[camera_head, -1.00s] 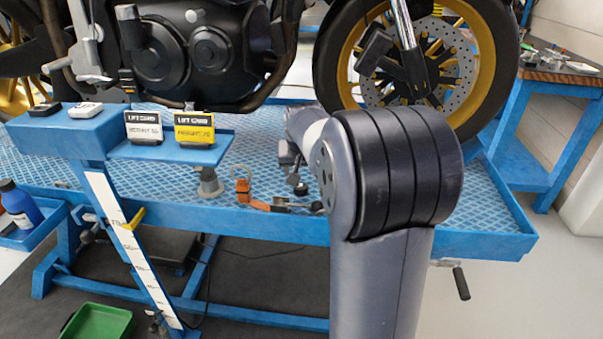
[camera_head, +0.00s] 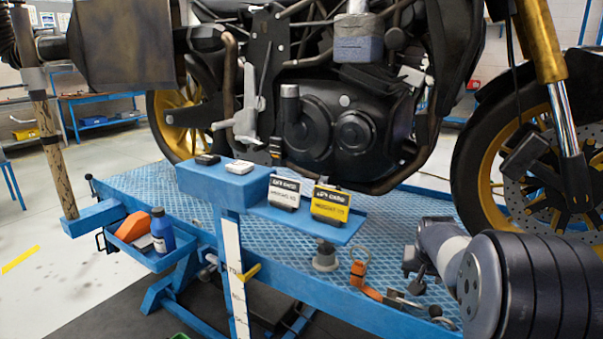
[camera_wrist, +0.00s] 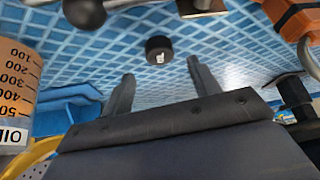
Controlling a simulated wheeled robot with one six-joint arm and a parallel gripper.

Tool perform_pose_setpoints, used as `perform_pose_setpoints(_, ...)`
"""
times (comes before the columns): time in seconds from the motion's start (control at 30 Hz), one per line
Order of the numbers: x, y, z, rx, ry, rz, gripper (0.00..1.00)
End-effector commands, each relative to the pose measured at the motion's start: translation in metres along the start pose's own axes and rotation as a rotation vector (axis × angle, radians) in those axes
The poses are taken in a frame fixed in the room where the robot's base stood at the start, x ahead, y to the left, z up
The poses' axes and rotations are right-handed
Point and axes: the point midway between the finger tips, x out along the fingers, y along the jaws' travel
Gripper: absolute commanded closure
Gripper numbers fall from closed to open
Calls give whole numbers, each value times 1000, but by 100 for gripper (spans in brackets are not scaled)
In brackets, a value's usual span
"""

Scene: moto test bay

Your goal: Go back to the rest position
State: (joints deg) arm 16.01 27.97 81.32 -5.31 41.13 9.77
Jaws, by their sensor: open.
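My gripper (camera_wrist: 160,70) is open in the wrist view, its two dark fingers apart with nothing held between them. A small black round cap (camera_wrist: 159,50) with a white mark shows just past the fingertips, apart from them. My arm (camera_head: 500,285) fills the lower right of the head view, bent over the lift table (camera_head: 205,205). The gripper's end is small and partly hidden by the arm there, so its fingers are not clear.
A motorcycle (camera_head: 350,130) stands on the blue lift table. Two label cards (camera_head: 330,203) stand on a shelf. An orange strap (camera_head: 358,272) lies near my arm; a blue bottle (camera_head: 162,232) stands in a side tray. In the wrist view, an oil measure (camera_wrist: 15,85) is close at left.

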Motion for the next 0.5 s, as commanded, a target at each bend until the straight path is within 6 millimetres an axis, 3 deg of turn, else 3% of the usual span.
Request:
perform_pose_setpoints(0.27, 58, 0, 4, 0, -2, 0, 42)
perform_pose_setpoints(0.33, 38, 0, -8, 1, 5, 0, 42)
perform_pose_setpoints(0.5, 22, 0, -16, 1, 2, 0, 42)
